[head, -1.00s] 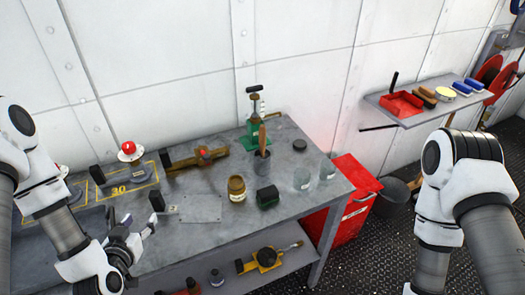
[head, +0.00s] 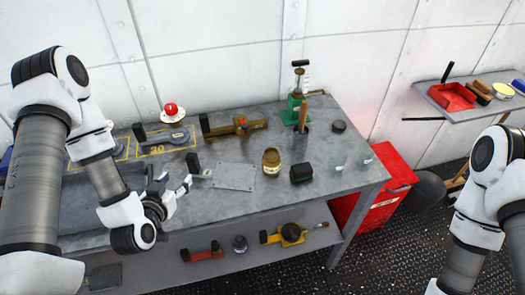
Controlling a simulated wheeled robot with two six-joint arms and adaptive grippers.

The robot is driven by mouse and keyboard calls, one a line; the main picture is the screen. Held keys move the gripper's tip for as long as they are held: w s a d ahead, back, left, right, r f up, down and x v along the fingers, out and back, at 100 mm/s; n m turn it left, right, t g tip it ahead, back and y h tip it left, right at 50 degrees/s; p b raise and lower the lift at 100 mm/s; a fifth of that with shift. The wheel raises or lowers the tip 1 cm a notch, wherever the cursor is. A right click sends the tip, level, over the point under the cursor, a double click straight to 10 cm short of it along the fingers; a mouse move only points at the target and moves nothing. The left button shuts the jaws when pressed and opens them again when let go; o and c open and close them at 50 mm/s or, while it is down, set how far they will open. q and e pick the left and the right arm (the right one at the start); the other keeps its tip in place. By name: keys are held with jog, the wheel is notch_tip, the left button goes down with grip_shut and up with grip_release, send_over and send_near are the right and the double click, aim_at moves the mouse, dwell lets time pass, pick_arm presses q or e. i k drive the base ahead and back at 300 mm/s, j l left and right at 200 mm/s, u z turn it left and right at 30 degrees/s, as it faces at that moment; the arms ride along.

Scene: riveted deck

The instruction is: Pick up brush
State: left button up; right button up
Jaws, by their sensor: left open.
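A wooden-handled tool (head: 304,107), probably the brush, stands upright in a small dark cup (head: 301,130) near the back right of the workbench. Its lower end is hidden in the cup, so I cannot see bristles. My left gripper (head: 174,186) is open and empty over the front left part of the bench. It is well to the left of the cup, apart from it. My right arm comes in at the right edge, and its gripper is out of the picture.
A metal plate (head: 234,177), a brown jar (head: 271,161), a dark green block (head: 301,173) and clear glasses (head: 338,161) lie between gripper and bench's right end. A green pump-like tool (head: 296,100) stands behind the cup. A wall shelf (head: 424,107) holds a red tray (head: 452,96).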

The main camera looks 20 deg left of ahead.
aim_at(303, 112)
jog(key=i+l+u, duration=0.1)
jog(key=l, duration=0.25)
jog(key=i+l+u, duration=0.1)
jog(key=i+l, duration=0.15)
jog(key=l, duration=0.15)
jog(key=i+l+u, duration=0.1)
jog(key=l, duration=0.25)
jog(key=i+l+u, duration=0.1)
jog(key=i+l, duration=0.15)
jog(key=l, duration=0.15)
jog(key=i+l+u, duration=0.1)
jog(key=l, duration=0.3)
jog(key=i+l+u, duration=0.1)
jog(key=l, duration=0.3)
jog(key=i, duration=0.05)
